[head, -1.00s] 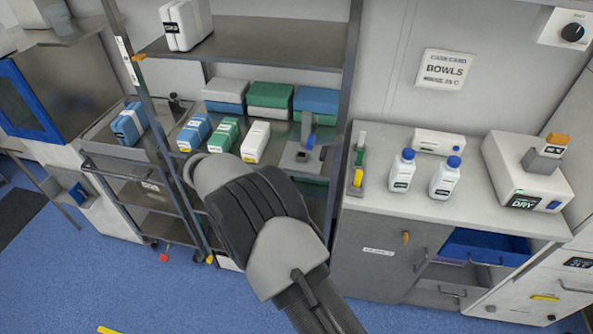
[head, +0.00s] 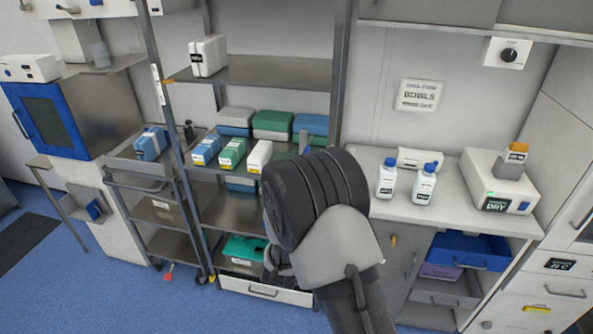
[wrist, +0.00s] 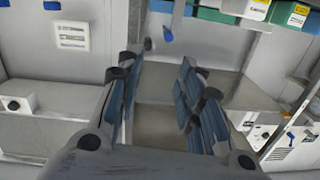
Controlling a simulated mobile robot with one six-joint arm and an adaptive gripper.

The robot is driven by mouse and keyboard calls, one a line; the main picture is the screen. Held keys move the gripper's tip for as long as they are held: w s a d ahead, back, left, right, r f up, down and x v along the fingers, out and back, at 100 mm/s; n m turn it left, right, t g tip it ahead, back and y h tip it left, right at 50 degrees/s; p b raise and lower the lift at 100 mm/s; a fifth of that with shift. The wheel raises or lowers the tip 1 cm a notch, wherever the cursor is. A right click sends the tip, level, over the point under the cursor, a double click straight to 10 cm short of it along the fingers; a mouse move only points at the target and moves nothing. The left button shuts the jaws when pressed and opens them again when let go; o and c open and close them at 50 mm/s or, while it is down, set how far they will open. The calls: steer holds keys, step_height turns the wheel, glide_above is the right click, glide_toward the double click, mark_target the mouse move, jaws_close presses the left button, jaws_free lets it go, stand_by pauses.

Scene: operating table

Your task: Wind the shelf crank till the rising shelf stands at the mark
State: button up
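The steel shelf (head: 275,75) with a white case (head: 208,56) on it spans the rack at upper left in the head view. A small orange pointer at its left end (head: 169,80) sits beside a white marked strip (head: 157,85) on the post. A small dark knob-like part (head: 189,130) shows behind the left post; I cannot tell whether it is the crank. My gripper (wrist: 162,60) is open in the wrist view, with nothing between its fingers. In the head view my wrist largely hides it, in front of the rack's right side.
Blue, green and white cases (head: 232,153) stand on the middle shelf. A teal box (head: 245,249) lies low in the rack above a white drawer front (head: 265,291). Bottles (head: 424,184) stand on the right counter (head: 450,212).

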steer(key=shift+h, duration=0.3)
steer(key=x, duration=0.5)
steer(key=d+b+x, duration=0.1)
steer(key=x, duration=0.5)
steer(key=r+b+x, duration=0.1)
steer(key=x, duration=0.5)
steer(key=shift+s+d, duration=0.25)
steer(key=shift+d, duration=0.05)
jaws_close()
